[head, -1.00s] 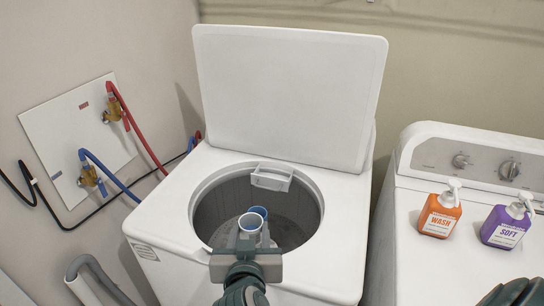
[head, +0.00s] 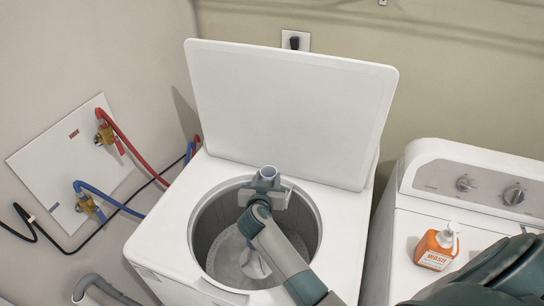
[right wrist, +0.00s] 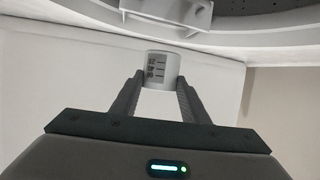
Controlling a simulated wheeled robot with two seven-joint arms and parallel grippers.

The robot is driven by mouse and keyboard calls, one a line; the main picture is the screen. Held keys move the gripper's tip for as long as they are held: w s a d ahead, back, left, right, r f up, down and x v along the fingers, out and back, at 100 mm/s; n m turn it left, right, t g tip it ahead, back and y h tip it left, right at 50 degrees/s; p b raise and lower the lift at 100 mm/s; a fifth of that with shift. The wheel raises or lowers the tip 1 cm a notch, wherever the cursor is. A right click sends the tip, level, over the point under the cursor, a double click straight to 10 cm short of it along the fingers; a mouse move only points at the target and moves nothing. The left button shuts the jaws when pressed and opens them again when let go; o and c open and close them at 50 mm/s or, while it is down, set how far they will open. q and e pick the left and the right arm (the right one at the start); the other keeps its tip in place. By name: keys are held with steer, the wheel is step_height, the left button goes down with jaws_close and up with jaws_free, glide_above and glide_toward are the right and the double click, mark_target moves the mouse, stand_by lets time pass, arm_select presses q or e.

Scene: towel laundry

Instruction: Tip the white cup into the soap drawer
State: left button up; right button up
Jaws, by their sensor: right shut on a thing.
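The white cup (head: 268,172) is held over the back rim of the washer tub in the head view, its round mouth facing up and its inside bluish. I cannot tell whether anything is in it. It also shows in the right wrist view (right wrist: 161,68), with dark marks on its side. My right gripper (right wrist: 160,85) is shut on the cup. The white soap drawer (right wrist: 168,14) shows at the top of the right wrist view, beyond the cup and apart from it in the picture. In the head view my gripper largely hides the drawer. My left gripper is not in view.
The white washer's lid (head: 290,110) stands open behind the cup. My right forearm crosses the open tub (head: 212,225). An orange wash bottle (head: 437,247) stands on the machine at right (head: 400,225). Hoses and valves (head: 105,133) are on the left wall.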

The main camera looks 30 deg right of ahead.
steer(key=shift+w+d+f, duration=0.2)
steer(key=shift+w+d, duration=0.2)
steer(key=shift+d, duration=0.15)
steer(key=shift+w+d+f, duration=0.1)
steer(key=shift+w+d, duration=0.05)
steer(key=shift+d, duration=0.05)
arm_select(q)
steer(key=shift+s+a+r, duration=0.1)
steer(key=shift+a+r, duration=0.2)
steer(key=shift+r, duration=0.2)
